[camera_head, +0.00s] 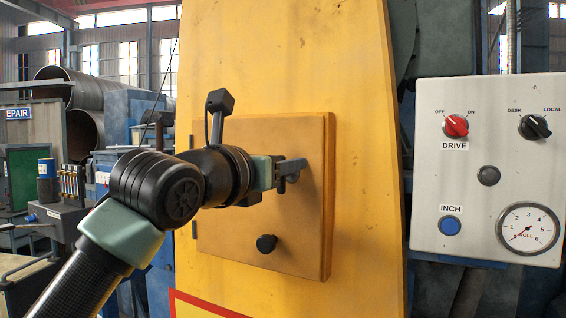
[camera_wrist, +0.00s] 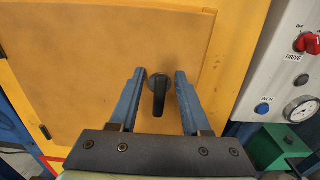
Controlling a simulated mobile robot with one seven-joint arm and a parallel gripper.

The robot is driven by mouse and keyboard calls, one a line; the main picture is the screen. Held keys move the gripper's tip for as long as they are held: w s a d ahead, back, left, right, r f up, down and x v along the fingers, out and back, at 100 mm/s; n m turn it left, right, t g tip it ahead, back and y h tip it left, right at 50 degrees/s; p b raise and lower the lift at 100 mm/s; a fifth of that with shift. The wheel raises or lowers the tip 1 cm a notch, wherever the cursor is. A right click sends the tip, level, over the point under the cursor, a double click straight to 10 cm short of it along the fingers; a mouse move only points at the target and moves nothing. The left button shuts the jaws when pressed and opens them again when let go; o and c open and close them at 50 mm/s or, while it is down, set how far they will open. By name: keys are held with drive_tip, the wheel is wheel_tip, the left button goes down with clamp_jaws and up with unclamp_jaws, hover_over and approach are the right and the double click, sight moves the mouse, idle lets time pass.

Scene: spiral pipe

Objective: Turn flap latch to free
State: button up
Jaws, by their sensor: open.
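The flap (camera_head: 240,160) is a square, orange-yellow door panel on the yellow machine housing, and it lies closed against it. The flap latch (camera_wrist: 159,95) is a black lever on a round base near the flap's right edge, with its handle pointing down in the wrist view. My gripper (camera_wrist: 157,76) is open, with one blue-grey finger on each side of the latch and a gap visible on both sides. In the head view my gripper (camera_head: 292,166) is close to the flap's right part, and the latch is mostly hidden behind the fingers.
A black knob (camera_head: 266,243) sticks out of the flap's lower part. To the right stands a grey control panel (camera_head: 480,120) with a red DRIVE switch (camera_head: 455,126), a blue INCH button (camera_head: 450,226) and a gauge (camera_head: 528,229). Pipes (camera_head: 85,110) lie at the back left.

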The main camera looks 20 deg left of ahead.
drive_tip(key=shift+s, duration=0.1)
drive_tip(key=shift+s, duration=0.1)
drive_tip(key=shift+c, duration=0.4)
clamp_jaws()
drive_tip(key=shift+d+f+b, duration=0.1)
drive_tip(key=shift+b, duration=0.35)
drive_tip(key=m+b, duration=0.3)
drive_tip(key=shift+d+f+b, duration=0.15)
drive_tip(key=shift+d+b, duration=0.05)
drive_tip(key=shift+b, duration=0.1)
drive_tip(key=shift+s+d+f+m+b, duration=0.1)
drive_tip(key=shift+d+f+m+b, duration=0.1)
drive_tip(key=shift+m+b, duration=1.7)
drive_tip(key=shift+w+d+f+m+b, duration=0.15)
drive_tip(key=shift+m+b, duration=0.5)
drive_tip(key=shift+m, duration=2.45)
drive_tip(key=shift+s+d+f+m+b, duration=0.2)
drive_tip(key=shift+m+b, duration=1.1)
drive_tip(key=shift+m, duration=1.2)
